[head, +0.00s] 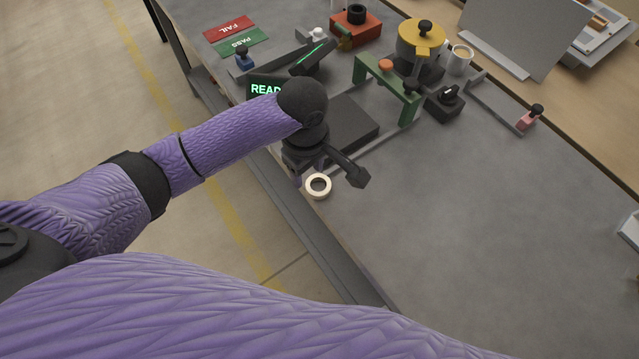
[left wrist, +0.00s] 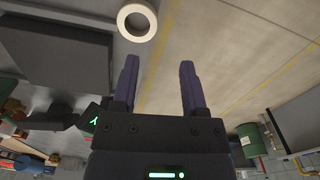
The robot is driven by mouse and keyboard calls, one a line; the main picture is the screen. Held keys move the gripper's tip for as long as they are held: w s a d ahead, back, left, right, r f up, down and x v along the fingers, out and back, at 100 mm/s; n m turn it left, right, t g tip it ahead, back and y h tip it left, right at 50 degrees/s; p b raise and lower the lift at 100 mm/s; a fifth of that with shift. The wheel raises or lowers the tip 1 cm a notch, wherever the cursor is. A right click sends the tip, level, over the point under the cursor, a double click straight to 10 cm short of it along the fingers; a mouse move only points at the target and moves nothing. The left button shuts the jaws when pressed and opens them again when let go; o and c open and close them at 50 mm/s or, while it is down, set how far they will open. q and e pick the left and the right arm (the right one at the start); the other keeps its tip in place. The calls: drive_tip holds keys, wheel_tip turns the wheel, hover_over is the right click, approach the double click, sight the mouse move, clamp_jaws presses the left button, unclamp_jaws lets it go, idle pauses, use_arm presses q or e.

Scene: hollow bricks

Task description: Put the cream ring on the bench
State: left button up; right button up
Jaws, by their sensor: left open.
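The cream ring (head: 318,196) lies flat on the grey bench (head: 480,210), close to its left edge. It also shows at the top of the left wrist view (left wrist: 123,20), beyond the fingertips and apart from them. My left gripper (left wrist: 160,64) is open, with nothing between its two purple fingers. In the head view my left gripper (head: 297,181) is beside the ring, up and left of it, mostly hidden by my dark wrist. My right gripper is not in view.
A dark block (head: 350,125) and a green arch (head: 388,85) stand behind the ring. A yellow-topped pot (head: 421,38), a mug (head: 460,60) and a black clamp-like part (head: 445,103) are farther back. The bench right of the ring is clear.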

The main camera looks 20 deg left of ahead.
sight(311, 191)
use_arm(q)
drive_tip(key=f+b, duration=0.1)
drive_tip(key=f, duration=0.2)
drive_tip(key=f+b, duration=0.1)
drive_tip(key=f, duration=0.2)
drive_tip(key=w+f+b, duration=0.1)
drive_tip(key=f+b, duration=0.1)
drive_tip(key=f, duration=0.1)
drive_tip(key=shift+r, duration=0.1)
clamp_jaws()
